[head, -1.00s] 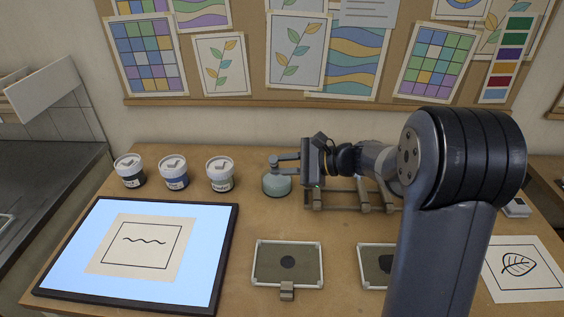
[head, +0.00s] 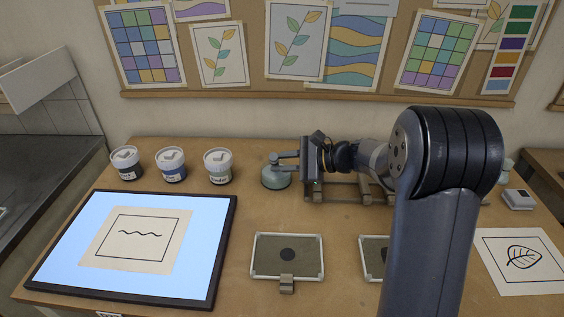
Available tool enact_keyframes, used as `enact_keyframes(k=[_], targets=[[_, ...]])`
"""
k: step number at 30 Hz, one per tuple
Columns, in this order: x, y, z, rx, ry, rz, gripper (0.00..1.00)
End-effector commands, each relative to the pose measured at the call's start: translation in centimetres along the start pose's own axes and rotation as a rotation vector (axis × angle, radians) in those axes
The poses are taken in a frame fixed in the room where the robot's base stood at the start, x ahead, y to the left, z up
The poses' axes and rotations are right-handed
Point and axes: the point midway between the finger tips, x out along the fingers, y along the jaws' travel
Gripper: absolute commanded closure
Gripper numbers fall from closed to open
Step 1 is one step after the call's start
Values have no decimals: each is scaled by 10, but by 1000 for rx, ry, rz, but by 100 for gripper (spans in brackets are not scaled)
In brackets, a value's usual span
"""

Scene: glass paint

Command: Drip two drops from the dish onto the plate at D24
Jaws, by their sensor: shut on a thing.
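A pale teal round pot or dish (head: 277,181) stands at the back middle of the table. My gripper (head: 272,163) is at its top, its fingers pointing left. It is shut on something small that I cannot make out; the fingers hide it. A pale-framed, dark plate (head: 305,268) with a darker round spot lies at the front middle. A second such plate (head: 370,246) lies to its right, mostly hidden behind my arm. Each label is too small to read, so I cannot tell which is D24.
Three lidded jars (head: 171,166) stand at the back left. A light panel (head: 50,267) with a wavy-line drawing fills the front left. A low rack (head: 345,192) is right of the pot. A leaf drawing (head: 497,247) lies at the right. Bare table lies between the pot and plates.

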Motion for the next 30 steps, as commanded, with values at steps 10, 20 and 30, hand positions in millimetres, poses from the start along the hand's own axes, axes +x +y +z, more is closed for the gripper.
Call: enact_keyframes(k=[10, 20, 30], targets=[[0, 0, 0, 0, 0, 0, 100], [-6, -1, 13, 0, 0, 0, 100], [-15, -1, 36, -1, 0, -1, 100]])
